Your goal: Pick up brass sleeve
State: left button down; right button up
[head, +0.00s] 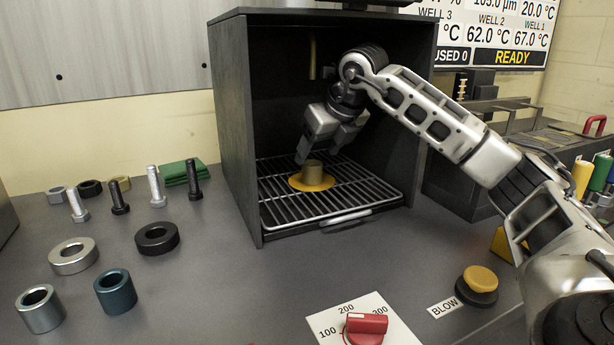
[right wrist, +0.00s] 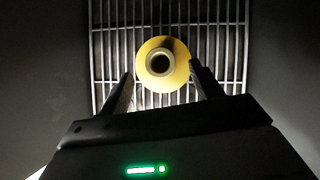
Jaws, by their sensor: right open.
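The brass sleeve (head: 312,171) stands upright on a round yellow disc (head: 325,182) on the wire rack inside the dark open box. In the right wrist view the sleeve (right wrist: 160,63) shows from above as a ring with a dark bore, centred on the yellow disc (right wrist: 178,80). My right gripper (head: 328,154) is inside the box, just above the sleeve. Its fingers (right wrist: 160,76) are open, one on each side of the disc's near part, with nothing held between them. My left gripper is not in view.
The wire rack (head: 275,205) sits in the dark box (head: 232,130), whose walls stand close around my right arm. A red knob (head: 366,325) and yellow button (head: 480,278) are in front.

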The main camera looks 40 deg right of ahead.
aim_at(312, 163)
jog(key=b+x, duration=0.1)
jog(key=x, duration=0.4)
jog(key=shift+f, duration=0.1)
jog(key=c, duration=1.3)
jog(key=shift+r, duration=0.25)
